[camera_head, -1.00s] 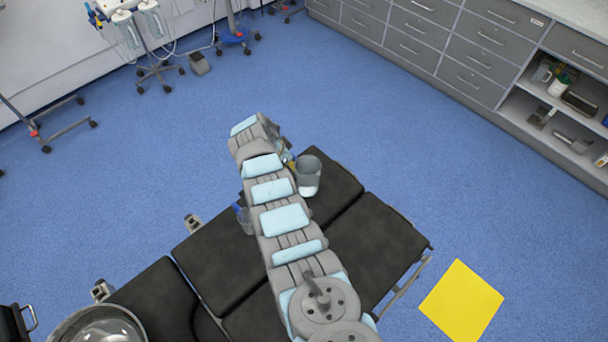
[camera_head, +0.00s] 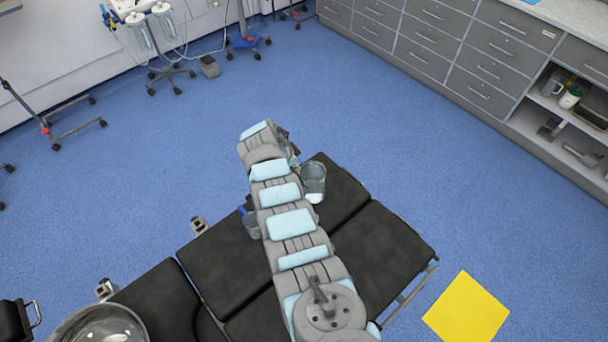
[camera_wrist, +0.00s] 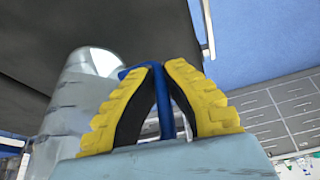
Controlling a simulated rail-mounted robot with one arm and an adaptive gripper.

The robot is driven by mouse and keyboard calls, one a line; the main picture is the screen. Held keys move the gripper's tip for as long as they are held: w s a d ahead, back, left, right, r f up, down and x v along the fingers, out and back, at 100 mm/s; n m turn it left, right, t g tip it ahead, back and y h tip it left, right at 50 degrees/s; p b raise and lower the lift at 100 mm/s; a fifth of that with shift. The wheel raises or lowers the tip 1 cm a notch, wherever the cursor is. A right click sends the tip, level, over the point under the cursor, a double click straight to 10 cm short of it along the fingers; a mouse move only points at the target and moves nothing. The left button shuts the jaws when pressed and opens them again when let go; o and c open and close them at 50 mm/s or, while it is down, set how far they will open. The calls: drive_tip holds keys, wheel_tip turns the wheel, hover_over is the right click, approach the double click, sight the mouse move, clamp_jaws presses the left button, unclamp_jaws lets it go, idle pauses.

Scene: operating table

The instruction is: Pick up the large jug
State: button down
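The large jug (camera_head: 314,178) is clear grey, with a bright white patch at its lower end. It is at the far end of the black operating table, right of my arm's tip. In the wrist view the clear jug (camera_wrist: 78,95) fills the left side, with its blue handle (camera_wrist: 166,105) at the centre. My gripper (camera_wrist: 162,66) has yellow ribbed fingers, close together on both sides of the blue handle, and appears shut on it. In the head view my gripper (camera_head: 292,157) is mostly hidden by my arm. I cannot tell whether the jug touches the table.
A smaller clear jug (camera_head: 251,226) with a blue handle stands left of my arm on the black table (camera_head: 225,258). A metal bowl (camera_head: 100,325) is at the lower left. Drawer cabinets (camera_head: 470,60) line the back right.

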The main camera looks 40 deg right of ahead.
sight(315, 183)
drive_tip(key=shift+r, duration=0.25)
drive_tip(key=shift+r, duration=1.35)
drive_tip(key=shift+s+a+r+p, duration=0.2)
drive_tip(key=shift+s+r, duration=0.55)
drive_tip(key=shift+r, duration=0.1)
drive_tip(key=shift+s+a+r+p, duration=0.15)
drive_tip(key=shift+s+a+r, duration=0.05)
drive_tip(key=shift+s+r, duration=0.55)
drive_tip(key=shift+s+a+r+p, duration=0.2)
drive_tip(key=shift+s+r, duration=0.5)
drive_tip(key=shift+r, duration=0.2)
drive_tip(key=s+r+p, duration=0.1)
drive_tip(key=s, duration=0.1)
drive_tip(key=s+a+r+p, duration=0.1)
drive_tip(key=s+p, duration=0.1)
drive_tip(key=s+r+p, duration=0.1)
drive_tip(key=s+r, duration=0.1)
drive_tip(key=shift+s+a, duration=0.2)
drive_tip(key=shift+a, duration=0.2)
drive_tip(key=shift+s+a+r+p, duration=0.2)
drive_tip(key=shift+s+p, duration=0.4)
drive_tip(key=shift+s+a+r+p, duration=0.15)
drive_tip(key=shift+s+p, duration=0.45)
drive_tip(key=shift+s, duration=0.15)
drive_tip(key=shift+a, duration=0.15)
